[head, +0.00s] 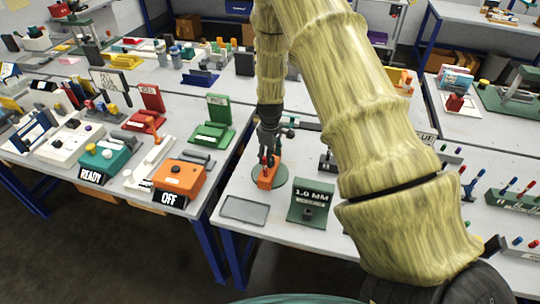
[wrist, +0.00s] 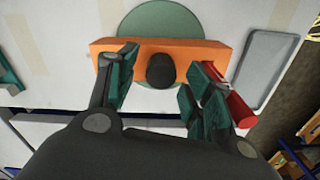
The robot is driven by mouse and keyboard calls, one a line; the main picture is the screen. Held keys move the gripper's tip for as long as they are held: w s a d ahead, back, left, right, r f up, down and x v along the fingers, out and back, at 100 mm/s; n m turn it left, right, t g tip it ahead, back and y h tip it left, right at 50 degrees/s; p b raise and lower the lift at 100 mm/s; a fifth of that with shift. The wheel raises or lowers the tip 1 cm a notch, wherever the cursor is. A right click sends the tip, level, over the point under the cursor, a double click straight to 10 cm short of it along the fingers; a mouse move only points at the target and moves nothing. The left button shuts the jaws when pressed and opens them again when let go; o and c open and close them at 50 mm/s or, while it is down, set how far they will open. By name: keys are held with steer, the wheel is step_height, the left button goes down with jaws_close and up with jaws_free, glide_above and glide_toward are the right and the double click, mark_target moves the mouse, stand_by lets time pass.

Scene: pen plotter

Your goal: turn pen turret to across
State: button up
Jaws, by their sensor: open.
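The pen turret is an orange bar (wrist: 200,48) on a green disc (wrist: 160,16), with a dark round knob (wrist: 160,70) at its middle. A red cylinder (wrist: 238,106) shows at its right end; whether it is joined to the bar is unclear. In the head view the orange bar (head: 265,183) sits on the disc (head: 281,180), partly hidden by my gripper (head: 268,152). My gripper (wrist: 162,78) is open above the turret, with a green-padded finger on each side of the knob. I cannot tell whether the fingers touch the bar.
An orange box with an "OFF" label (head: 168,198) is on the neighbouring table. My arm hides part of the table at right.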

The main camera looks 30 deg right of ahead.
steer(key=shift+f, duration=0.4)
steer(key=shift+c, duration=0.2)
jaws_close()
